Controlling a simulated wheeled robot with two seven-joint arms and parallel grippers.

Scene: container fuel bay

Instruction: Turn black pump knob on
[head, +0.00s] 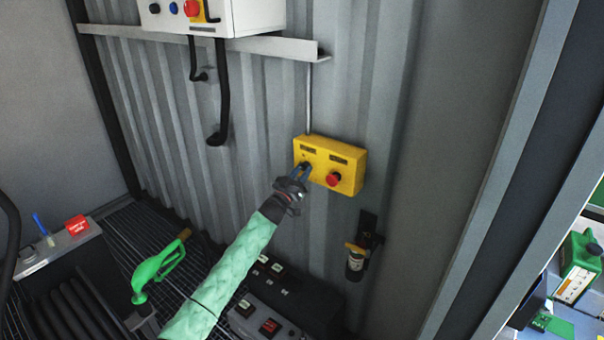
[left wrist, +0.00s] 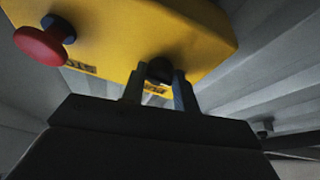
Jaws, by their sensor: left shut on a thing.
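A yellow control box (head: 345,155) is fixed to the corrugated wall in the head view. Which way the knob points cannot be told. My right gripper is not in view.
A white box (head: 240,18) with buttons and hanging black cables is higher on the wall. A green fuel nozzle (head: 158,270) stands at lower left. A small canister (head: 355,262) hangs on the wall below the yellow box.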

